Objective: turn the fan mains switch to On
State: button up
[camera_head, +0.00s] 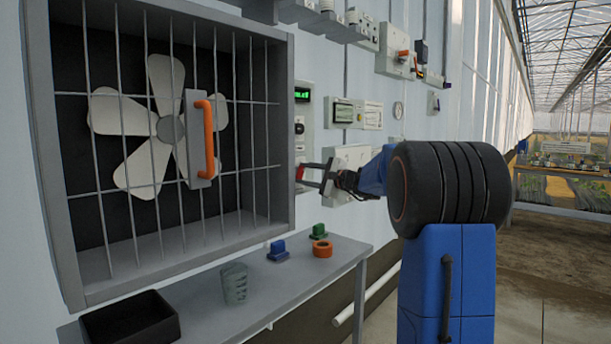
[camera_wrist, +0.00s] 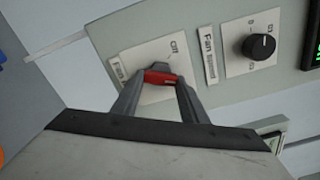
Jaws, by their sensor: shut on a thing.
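The fan mains switch appears to be the red handle (camera_wrist: 160,77) on a white plate (camera_wrist: 135,62) in the wrist view. Its name label is mostly hidden; only the start shows. A small position word stands on the plate above the handle, too small to read surely. The red handle also shows in the head view (camera_head: 299,173), low on the control panel right of the fan. My gripper (camera_wrist: 160,82) is shut on the red handle, one finger on each side. In the head view my gripper (camera_head: 308,175) reaches to it from the right. Which position the switch stands in, I cannot tell.
A black knob (camera_wrist: 259,45) labelled Fan speed sits beside the switch. A green display (camera_head: 302,95) is above. The caged fan (camera_head: 170,128) with an orange handle (camera_head: 206,138) is left. A shelf (camera_head: 340,252) below holds small coloured parts, a cup (camera_head: 235,283) and a black bin (camera_head: 130,320).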

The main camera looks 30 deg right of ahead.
jog(key=shift+f+m, duration=0.2)
jog(key=shift+m, duration=1.6)
jog(key=o, duration=1)
jog(key=shift+o, duration=0.2)
jog(key=shift+s, duration=0.1)
jog(key=v, duration=1.7)
jog(key=shift+s, duration=0.15)
jog(key=shift+d, duration=0.1)
